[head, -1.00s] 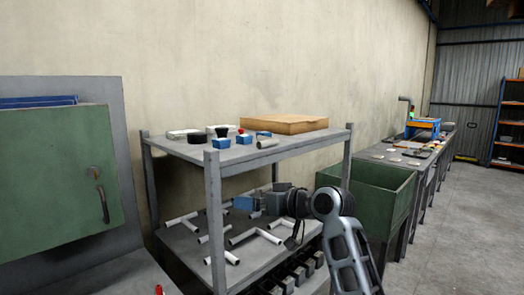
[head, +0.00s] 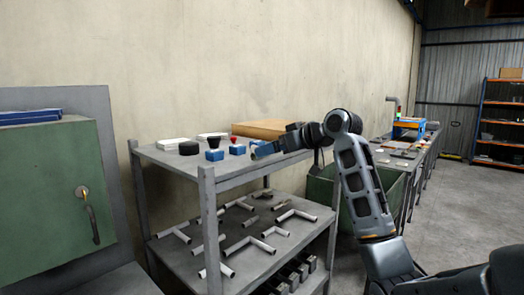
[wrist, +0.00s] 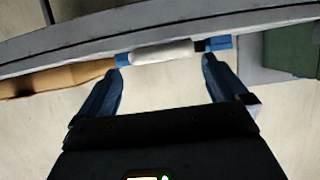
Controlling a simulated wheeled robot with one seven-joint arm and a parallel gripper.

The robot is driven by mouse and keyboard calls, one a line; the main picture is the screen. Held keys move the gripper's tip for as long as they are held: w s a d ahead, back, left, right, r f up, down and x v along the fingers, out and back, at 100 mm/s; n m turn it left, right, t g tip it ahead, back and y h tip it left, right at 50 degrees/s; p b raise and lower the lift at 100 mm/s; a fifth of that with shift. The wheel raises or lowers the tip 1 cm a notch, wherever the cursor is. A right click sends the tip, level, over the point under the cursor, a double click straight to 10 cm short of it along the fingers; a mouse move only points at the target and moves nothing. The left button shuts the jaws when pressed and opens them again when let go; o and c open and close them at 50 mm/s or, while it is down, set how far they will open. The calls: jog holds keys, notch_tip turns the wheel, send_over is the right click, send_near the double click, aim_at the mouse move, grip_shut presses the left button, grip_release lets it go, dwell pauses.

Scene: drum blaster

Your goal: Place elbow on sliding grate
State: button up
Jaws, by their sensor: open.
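Several pale L-shaped pipe pieces, which look like elbows (head: 267,247), lie on the lower shelf of the grey rack in the head view. My gripper (head: 264,150) is at the height of the upper shelf's front edge, above and apart from them. In the wrist view my gripper (wrist: 164,62) is open, its blue fingers spread with nothing held. A pale cylinder (wrist: 163,52) on the upper shelf shows beyond the fingertips; I cannot tell whether they touch it. I cannot make out a sliding grate in either view.
The upper shelf (head: 170,158) holds blue blocks, knobs and a wooden box (head: 262,129). A green cabinet (head: 50,185) with a shut door stands at the left. A green bin (head: 322,190) is right of the rack. The floor at right is clear.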

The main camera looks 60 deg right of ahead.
aim_at(268, 159)
jog(key=x, duration=0.3)
jog(key=shift+w, duration=0.1)
jog(key=c, duration=0.9)
jog(key=shift+r, duration=0.1)
